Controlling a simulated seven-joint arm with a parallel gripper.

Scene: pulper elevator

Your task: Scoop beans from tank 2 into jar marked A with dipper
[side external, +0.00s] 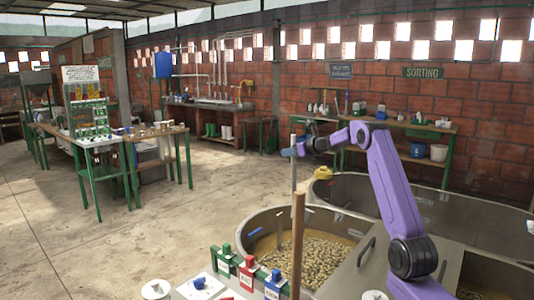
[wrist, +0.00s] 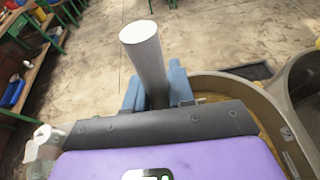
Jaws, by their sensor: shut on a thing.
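My gripper (side external: 292,151) is shut on a grey upright rod (side external: 293,172), which looks like the dipper's handle. In the wrist view the rod's pale round top (wrist: 140,32) stands up between the blue fingers (wrist: 178,82). The rod runs down towards the far rim of a round steel tank (side external: 262,219) holding many tan beans (side external: 312,246). I cannot make out the dipper's lower end. I cannot read a tank number. Small green (side external: 226,260), red (side external: 248,274) and blue (side external: 274,284) labelled items stand in front of the tank; I cannot tell which, if any, is jar A.
A wooden pole (side external: 297,242) stands upright in front of the tank. A larger steel tank (side external: 430,190) lies behind to the right, with a yellow item (side external: 323,173) at its edge. A white container (side external: 156,290) is at the front. The concrete floor (side external: 130,240) at left is clear.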

